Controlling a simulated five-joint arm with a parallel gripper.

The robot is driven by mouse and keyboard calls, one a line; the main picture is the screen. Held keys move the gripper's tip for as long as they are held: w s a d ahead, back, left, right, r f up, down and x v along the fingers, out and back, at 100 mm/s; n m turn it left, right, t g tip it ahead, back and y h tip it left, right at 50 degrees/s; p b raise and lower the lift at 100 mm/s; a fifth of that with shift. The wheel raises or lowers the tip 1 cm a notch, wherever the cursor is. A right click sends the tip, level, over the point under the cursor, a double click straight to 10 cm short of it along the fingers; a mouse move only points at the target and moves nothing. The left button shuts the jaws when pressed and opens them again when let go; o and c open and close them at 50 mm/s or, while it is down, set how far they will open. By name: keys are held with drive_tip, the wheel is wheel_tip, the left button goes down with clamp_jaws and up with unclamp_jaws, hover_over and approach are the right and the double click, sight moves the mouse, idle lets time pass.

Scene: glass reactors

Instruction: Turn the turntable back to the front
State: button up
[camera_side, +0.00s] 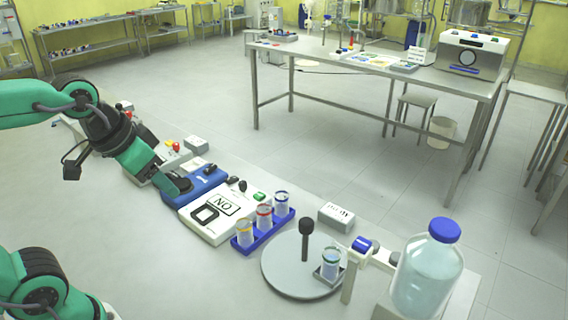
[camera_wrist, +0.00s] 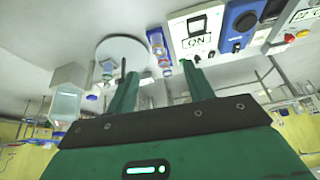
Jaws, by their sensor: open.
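The turntable (camera_side: 285,272) is a round grey disc on the bench in the side view, with an upright dark post (camera_side: 305,240) topped by a thick knob. A small vial with a blue-green band (camera_side: 330,262) stands in a square holder at its right edge. The turntable (camera_wrist: 118,46) also shows in the wrist view, upper left, behind a finger. My gripper (camera_side: 178,184) is over the blue device in the side view, well left of the turntable and touching none of it. In the wrist view my gripper's two green fingers (camera_wrist: 162,82) are apart with nothing held between them.
A blue rack (camera_side: 266,232) with 3 banded vials stands between the white ON-labelled box (camera_side: 212,217) and the turntable. A large blue-capped bottle (camera_side: 428,272) stands right of the turntable. A small labelled box (camera_side: 336,217) is behind it. Bench space in front is clear.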

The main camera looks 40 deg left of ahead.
drive_tip(key=w+d+r+m+g, duration=0.1)
drive_tip(key=w+d+m, duration=0.15)
drive_tip(key=w, duration=0.35)
drive_tip(key=w+d+m+g, duration=0.1)
drive_tip(key=w+d+g, duration=0.1)
drive_tip(key=w+d, duration=0.25)
drive_tip(key=m+g, duration=0.2)
drive_tip(key=m, duration=0.3)
approach(306, 221)
drive_tip(key=shift+s+a+f+n, duration=0.1)
drive_tip(key=shift+a+f+n, duration=0.15)
drive_tip(key=shift+w+d+f, duration=0.25)
drive_tip(key=shift+d+f, duration=0.1)
drive_tip(key=shift+d, duration=0.1)
drive_tip(key=shift+f, duration=0.1)
drive_tip(key=shift+f, duration=3.8)
drive_tip(key=shift+c, duration=0.2)
clamp_jaws()
